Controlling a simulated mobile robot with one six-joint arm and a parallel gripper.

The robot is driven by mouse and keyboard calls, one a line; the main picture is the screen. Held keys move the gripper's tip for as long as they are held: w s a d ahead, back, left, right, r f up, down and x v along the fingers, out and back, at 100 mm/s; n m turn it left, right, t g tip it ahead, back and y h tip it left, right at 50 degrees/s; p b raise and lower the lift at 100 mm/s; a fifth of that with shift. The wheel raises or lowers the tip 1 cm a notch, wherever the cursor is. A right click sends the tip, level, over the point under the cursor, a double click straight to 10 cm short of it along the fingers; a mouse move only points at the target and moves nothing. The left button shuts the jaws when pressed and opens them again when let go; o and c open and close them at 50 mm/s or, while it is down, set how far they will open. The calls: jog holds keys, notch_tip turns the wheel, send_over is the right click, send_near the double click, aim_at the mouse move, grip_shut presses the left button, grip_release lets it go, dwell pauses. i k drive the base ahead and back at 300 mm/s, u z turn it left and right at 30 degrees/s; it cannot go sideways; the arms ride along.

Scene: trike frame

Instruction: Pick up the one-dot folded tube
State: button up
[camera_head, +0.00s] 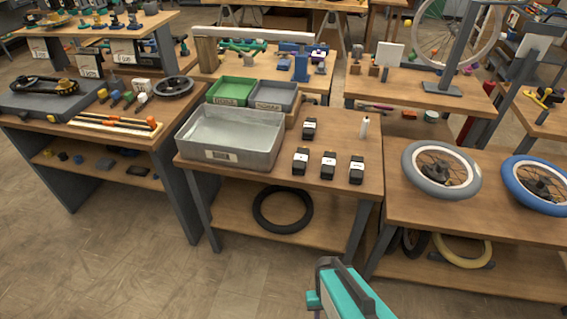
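Several small black folded bundles with white labels lie on the middle wooden table. One is at the back (310,129). In front of it a row runs from a left one (301,161) through a middle one (329,166) to a right one (357,170). The label marks are too small to read, so I cannot tell which has one dot. My teal and dark grey gripper (340,290) shows in part at the bottom edge, in front of and apart from the table. Its fingertips are not clear, and I see nothing held in it.
A grey metal tray (220,155) stands left of the bundles, with a green bin (231,91) and a grey bin (276,96) behind. A white bottle (364,127) stands at the back right. A black tyre (283,224) lies on the lower shelf. Wheels lie on the right table.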

aim_at(299, 167)
jog(key=z, duration=0.95)
jog(key=k, duration=0.15)
jog(key=u, duration=2.6)
jog(key=k, duration=0.2)
jog(key=u, duration=2.05)
jog(key=k, duration=1.55)
jog(key=z, duration=0.2)
